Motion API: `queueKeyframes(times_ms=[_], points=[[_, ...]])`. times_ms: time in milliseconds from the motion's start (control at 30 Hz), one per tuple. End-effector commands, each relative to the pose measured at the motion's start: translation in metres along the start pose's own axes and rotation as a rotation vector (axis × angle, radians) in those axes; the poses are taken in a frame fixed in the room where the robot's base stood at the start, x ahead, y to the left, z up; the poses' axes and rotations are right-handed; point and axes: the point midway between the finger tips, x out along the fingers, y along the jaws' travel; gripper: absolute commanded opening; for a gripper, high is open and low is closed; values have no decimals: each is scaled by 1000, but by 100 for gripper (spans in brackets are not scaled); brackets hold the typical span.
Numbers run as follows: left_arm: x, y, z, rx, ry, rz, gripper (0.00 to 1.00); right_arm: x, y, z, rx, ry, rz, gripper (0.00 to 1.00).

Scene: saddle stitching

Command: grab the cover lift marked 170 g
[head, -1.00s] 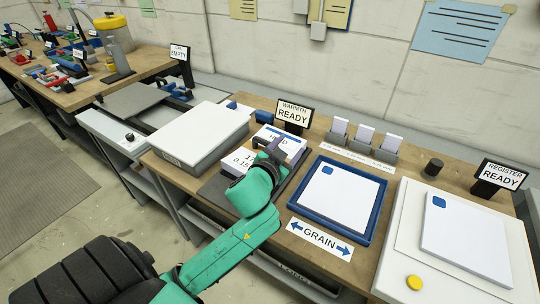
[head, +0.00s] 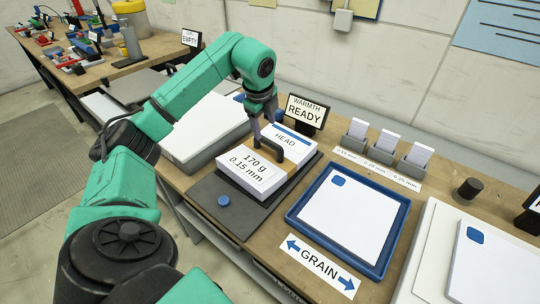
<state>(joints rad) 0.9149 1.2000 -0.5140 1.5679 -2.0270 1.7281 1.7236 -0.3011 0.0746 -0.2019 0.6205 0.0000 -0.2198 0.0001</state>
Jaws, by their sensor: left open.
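My right gripper is out of view.
A blue-rimmed tray (head: 376,262) with a white sheet lies to the right. A WARMTH READY sign (head: 306,111) stands behind the lift. Grey card holders (head: 383,150) stand at the back. A white-topped box (head: 203,128) is left of the mat, behind my arm.

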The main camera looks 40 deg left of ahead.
Motion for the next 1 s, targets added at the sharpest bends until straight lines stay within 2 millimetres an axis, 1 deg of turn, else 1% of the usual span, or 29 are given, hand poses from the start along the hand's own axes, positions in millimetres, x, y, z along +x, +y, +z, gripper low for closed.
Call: queueKeyframes(times_ms=[33, 100, 200, 267, 367, 433, 500, 600, 767, 800, 867, 900, 933, 1000], points=[[11, 0, 0, 1, 0, 7, 65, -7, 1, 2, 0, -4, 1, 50], [27, 0, 0, 2, 1, 5, 65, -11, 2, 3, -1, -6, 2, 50], [44, -1, -1, 3, 4, 2, 65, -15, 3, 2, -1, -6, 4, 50], [50, -1, -1, 3, 3, 1, 65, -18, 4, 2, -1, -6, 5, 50], [64, -2, -1, 4, 5, 3, 65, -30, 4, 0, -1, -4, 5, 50], [78, -2, -1, 5, 5, 3, 65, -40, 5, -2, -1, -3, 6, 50], [92, -2, -2, 3, 6, 1, 65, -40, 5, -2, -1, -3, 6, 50], [101, -2, -2, 5, 4, -2, 65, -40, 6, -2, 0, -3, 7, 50], [102, -2, -2, 6, 4, -3, 65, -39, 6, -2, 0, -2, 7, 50], [102, -2, -2, 6, 4, -3, 50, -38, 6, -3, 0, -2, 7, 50], [102, -2, -2, 6, 4, -3, 27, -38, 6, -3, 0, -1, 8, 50], [102, -2, -2, 6, 4, -3, 12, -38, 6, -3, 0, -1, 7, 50], [102, -2, -2, 6, 4, -3, 0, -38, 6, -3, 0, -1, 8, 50], [102, -2, -2, 6, 4, -3, 0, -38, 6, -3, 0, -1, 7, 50]])
